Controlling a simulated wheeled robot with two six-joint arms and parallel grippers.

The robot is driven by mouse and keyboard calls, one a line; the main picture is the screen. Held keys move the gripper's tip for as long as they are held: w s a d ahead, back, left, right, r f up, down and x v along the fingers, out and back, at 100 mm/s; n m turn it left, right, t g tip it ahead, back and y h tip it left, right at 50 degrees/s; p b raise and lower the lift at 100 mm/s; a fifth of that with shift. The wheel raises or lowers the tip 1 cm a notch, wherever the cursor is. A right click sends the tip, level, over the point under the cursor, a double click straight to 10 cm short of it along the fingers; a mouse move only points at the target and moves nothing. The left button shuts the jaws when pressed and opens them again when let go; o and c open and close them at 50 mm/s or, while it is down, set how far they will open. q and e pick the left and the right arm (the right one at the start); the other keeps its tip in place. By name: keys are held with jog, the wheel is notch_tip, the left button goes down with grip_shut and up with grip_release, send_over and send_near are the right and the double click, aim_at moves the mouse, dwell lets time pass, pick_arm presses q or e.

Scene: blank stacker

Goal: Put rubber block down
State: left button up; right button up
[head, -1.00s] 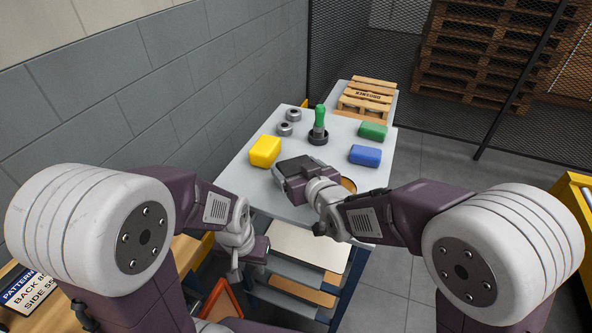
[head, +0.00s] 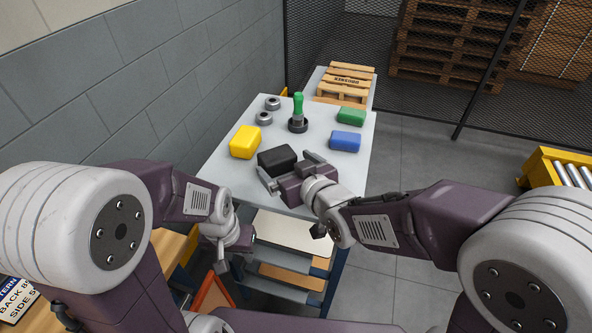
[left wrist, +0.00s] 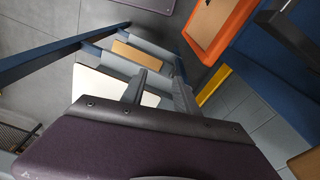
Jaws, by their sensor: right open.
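The black rubber block (head: 277,160) lies on the grey table (head: 225,180), in front of the green-handled tool. My right gripper (head: 291,169) is open just on the near side of the block, with its fingers spread apart. The block's near edge is close to the fingers; I cannot tell if they touch. My left gripper (head: 222,258) hangs low at the table's front left side. In the left wrist view its fingers (left wrist: 160,92) are apart with nothing between them.
A yellow block (head: 245,142), a green block (head: 351,116) and a blue block (head: 345,141) surround the green-handled tool (head: 298,112). Two metal rings (head: 264,118) sit behind the yellow one. A small wooden pallet (head: 342,86) stands beyond.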

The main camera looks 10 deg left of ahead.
jog(key=v, duration=0.2)
jog(key=shift+s+d+r, duration=0.15)
jog(key=shift+s+r, duration=0.05)
jog(key=shift+r, duration=0.05)
jog(key=shift+s+d+b, duration=0.6)
jog(key=shift+s+b, duration=0.3)
jog(key=shift+b, duration=0.1)
jog(key=shift+s+d+r+b, duration=0.3)
jog(key=shift+s+r, duration=0.1)
jog(key=shift+s, duration=0.1)
